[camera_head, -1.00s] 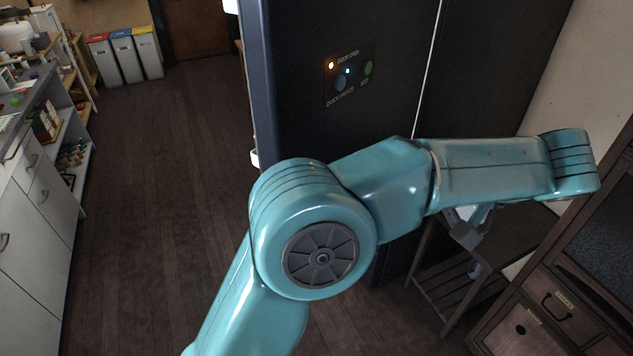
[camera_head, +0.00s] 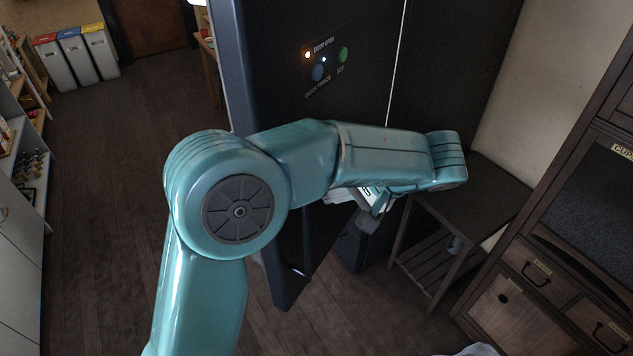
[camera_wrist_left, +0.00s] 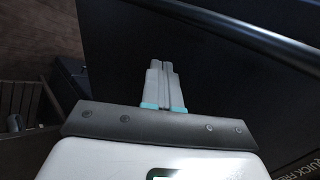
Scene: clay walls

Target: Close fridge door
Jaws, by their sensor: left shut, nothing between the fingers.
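The dark fridge door (camera_head: 290,125) stands in the middle of the head view, angled out from the dark fridge body (camera_head: 455,60). Its panel reads "DOOR OPEN" beside a lit orange lamp (camera_head: 308,55). My left arm crosses in front of the door's lower part and hides some of it. My left gripper (camera_head: 378,207) is partly hidden below the forearm's end. In the left wrist view its fingers (camera_wrist_left: 163,68) are together and empty, pointing at the dark door surface. I cannot tell whether they touch it. My right gripper is not in view.
A dark slatted stand (camera_head: 435,245) is right of the fridge, beside a wooden cabinet (camera_head: 550,290) with drawers. Colored-lid bins (camera_head: 77,60) stand at the back left. White cabinets (camera_head: 20,270) line the left edge. The wooden floor (camera_head: 110,200) between is clear.

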